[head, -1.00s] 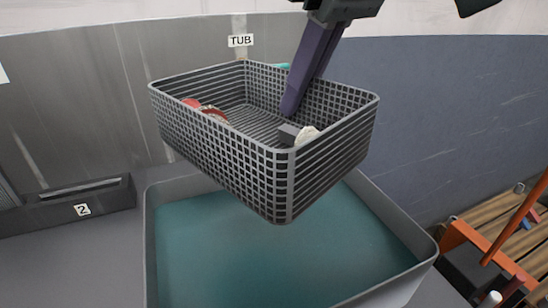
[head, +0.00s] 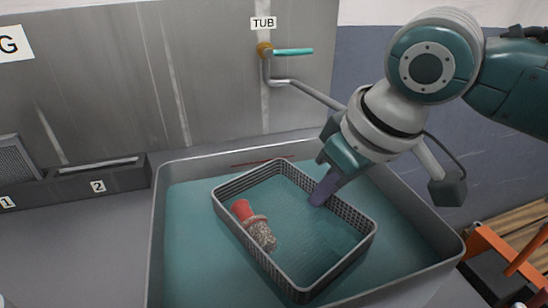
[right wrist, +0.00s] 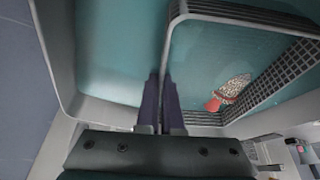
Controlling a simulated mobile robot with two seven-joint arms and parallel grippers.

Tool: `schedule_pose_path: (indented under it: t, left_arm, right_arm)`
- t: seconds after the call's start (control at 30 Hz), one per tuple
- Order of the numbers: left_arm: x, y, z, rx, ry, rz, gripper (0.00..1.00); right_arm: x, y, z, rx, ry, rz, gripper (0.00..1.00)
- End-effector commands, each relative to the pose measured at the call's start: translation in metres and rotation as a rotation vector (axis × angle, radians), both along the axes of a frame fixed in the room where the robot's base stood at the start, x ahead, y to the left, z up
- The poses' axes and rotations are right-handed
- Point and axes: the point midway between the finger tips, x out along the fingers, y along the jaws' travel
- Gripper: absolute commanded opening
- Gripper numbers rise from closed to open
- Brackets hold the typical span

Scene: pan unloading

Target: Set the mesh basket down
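The grey mesh basket (head: 232,238) is inside the tub (head: 157,225), partly sunk in the teal water, with its rim above the surface. I cannot tell if its base touches the tub floor. In it lies a red and speckled object (head: 255,225), also visible in the right wrist view (right wrist: 229,93). My right gripper (head: 322,195) is at the basket's back right wall. In the right wrist view its two fingers (right wrist: 161,100) are close together, one on each side of the basket's wall (right wrist: 172,60). My left gripper is out of view.
A tap (head: 290,83) with a teal handle is on the back wall below the TUB label (head: 263,23). Slots marked 1 and 2 (head: 97,186) are at the left. An orange frame (head: 500,250) stands at the right. Water is open around the basket.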

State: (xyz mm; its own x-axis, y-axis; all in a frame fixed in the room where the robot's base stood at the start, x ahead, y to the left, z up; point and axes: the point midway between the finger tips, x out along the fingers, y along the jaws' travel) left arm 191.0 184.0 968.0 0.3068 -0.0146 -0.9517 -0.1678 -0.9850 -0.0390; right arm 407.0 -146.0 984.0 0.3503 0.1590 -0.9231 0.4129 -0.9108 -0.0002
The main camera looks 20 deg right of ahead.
Motion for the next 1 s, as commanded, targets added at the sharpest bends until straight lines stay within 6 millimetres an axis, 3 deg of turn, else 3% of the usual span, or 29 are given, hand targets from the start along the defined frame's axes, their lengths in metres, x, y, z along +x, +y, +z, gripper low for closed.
schedule_pose_path:
  t: [0.03,0.17,0.57,0.83,1.0]
  left_arm:
    - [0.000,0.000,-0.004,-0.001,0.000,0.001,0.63]
    - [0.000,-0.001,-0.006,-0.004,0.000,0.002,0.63]
    - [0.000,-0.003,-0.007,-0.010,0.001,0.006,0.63]
    - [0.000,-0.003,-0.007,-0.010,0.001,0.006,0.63]
    - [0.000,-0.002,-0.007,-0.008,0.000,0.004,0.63]
  right_arm:
    - [-0.001,0.000,-0.012,0.000,0.004,-0.001,0.00]
    - [-0.001,0.000,-0.028,0.001,0.004,-0.001,0.00]
    - [0.000,0.001,-0.033,0.000,0.001,0.000,0.00]
    - [0.000,0.000,-0.033,0.000,0.002,0.000,0.32]
    - [0.000,0.000,-0.033,0.000,0.002,0.000,0.33]
